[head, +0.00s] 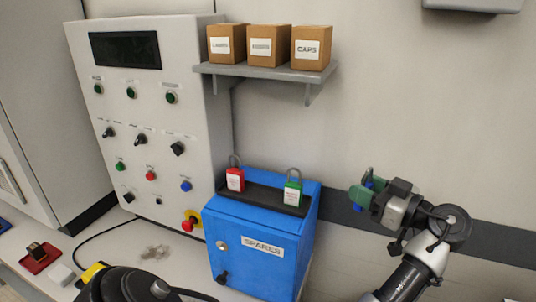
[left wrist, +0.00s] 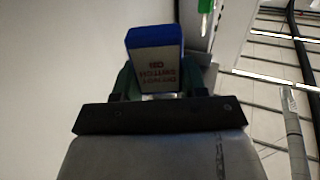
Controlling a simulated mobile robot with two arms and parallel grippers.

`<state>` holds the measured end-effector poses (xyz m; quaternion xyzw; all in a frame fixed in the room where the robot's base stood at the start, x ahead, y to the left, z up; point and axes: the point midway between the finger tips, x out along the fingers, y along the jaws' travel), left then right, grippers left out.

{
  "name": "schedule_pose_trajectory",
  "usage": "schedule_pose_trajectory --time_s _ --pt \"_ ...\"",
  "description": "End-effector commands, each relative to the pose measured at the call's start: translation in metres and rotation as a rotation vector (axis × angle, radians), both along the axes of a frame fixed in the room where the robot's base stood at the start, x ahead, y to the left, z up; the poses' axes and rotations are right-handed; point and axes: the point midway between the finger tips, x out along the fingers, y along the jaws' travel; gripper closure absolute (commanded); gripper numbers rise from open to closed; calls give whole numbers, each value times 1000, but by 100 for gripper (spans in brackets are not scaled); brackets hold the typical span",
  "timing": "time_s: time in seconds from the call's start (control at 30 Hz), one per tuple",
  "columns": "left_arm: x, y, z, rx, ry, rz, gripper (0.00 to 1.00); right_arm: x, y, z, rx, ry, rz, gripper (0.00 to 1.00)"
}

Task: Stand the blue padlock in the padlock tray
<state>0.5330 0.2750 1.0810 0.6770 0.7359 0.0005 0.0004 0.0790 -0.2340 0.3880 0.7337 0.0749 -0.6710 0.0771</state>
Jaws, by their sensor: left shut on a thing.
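The blue padlock (head: 369,181) is held in my left gripper (head: 363,190), whose green fingers are shut on it and hide most of it in the head view. In the left wrist view the blue padlock (left wrist: 153,37) shows its blue end and a pale label with upside-down lettering between the fingers (left wrist: 157,82); its shackle is not seen. The black padlock tray (head: 262,194) lies on top of the blue SPARES box. A red padlock (head: 235,179) and a green padlock (head: 292,193) stand in it, shackles up. My left gripper is to the right of the tray, apart from it.
The blue SPARES box (head: 250,265) stands on the bench by a control panel (head: 150,75) with several buttons and knobs. A grey shelf (head: 265,70) with three cardboard boxes hangs above the tray. Open air lies between the gripper and the tray.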

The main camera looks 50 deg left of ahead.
Motion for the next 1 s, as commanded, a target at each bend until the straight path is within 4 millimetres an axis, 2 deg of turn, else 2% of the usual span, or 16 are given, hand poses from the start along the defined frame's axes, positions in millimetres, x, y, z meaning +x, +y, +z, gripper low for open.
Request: schedule_pose_trajectory --time_s 0.07,0.17,0.6,0.7,0.83,1.0 --pt "-1 2 6 0 2 24 83 0 -1 3 -2 0 1 57" --pt "-3 18 9 1 3 34 83 0 -2 10 -3 -1 1 57" --pt "-17 135 11 3 4 32 83 1 -4 52 -5 -2 0 57" --pt "-19 156 10 2 3 30 83 1 -4 58 -5 -2 0 57" --pt "-20 172 8 1 3 28 83 2 -4 62 -4 -3 0 57" --pt "-20 176 -3 -1 7 26 83 2 -4 69 -4 -3 0 57"
